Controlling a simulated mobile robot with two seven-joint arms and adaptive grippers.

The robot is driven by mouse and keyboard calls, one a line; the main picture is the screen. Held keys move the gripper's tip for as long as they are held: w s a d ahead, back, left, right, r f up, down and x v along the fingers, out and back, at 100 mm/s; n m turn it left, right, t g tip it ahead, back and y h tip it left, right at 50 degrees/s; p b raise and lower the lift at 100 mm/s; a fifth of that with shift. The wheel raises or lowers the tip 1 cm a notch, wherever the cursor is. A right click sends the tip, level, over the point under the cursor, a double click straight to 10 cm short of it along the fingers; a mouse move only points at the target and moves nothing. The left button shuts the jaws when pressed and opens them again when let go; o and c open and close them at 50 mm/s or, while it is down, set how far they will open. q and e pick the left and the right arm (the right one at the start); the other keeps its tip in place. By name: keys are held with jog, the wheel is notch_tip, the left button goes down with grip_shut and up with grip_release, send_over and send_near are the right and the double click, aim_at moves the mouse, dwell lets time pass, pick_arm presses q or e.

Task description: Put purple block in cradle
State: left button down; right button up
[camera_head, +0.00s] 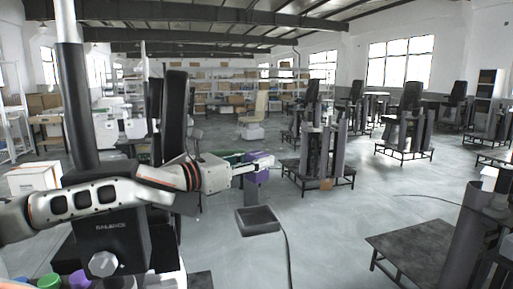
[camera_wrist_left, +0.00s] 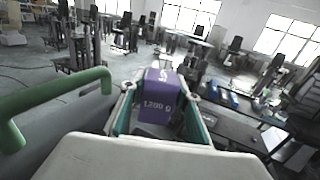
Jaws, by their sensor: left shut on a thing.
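A purple block (camera_head: 258,160) is at the end of my left arm in the head view. In the left wrist view the purple block (camera_wrist_left: 161,95), with white lettering, sits between the fingers of my left gripper (camera_wrist_left: 158,103). My left gripper (camera_head: 262,168) is shut on the block. A shallow dark square tray (camera_head: 258,221) is below it in the head view; it may be the cradle, but I cannot tell for sure. My right gripper is not in view.
A curved green bar (camera_wrist_left: 60,93) crosses the left of the wrist view. Dark stands with columns (camera_head: 318,155) stand to the right, and a low dark platform (camera_head: 412,248) is at lower right. Grey floor (camera_head: 340,220) between is mostly clear, with a cable.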

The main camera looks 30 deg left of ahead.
pick_arm(q)
notch_tip(320, 180, down, 8)
jog(key=shift+f+b, duration=0.25)
jog(key=shift+b, duration=0.55)
notch_tip(320, 180, down, 3)
jog(key=shift+r, duration=0.1)
jog(key=shift+f+b, duration=0.3)
jog(key=shift+f, duration=0.1)
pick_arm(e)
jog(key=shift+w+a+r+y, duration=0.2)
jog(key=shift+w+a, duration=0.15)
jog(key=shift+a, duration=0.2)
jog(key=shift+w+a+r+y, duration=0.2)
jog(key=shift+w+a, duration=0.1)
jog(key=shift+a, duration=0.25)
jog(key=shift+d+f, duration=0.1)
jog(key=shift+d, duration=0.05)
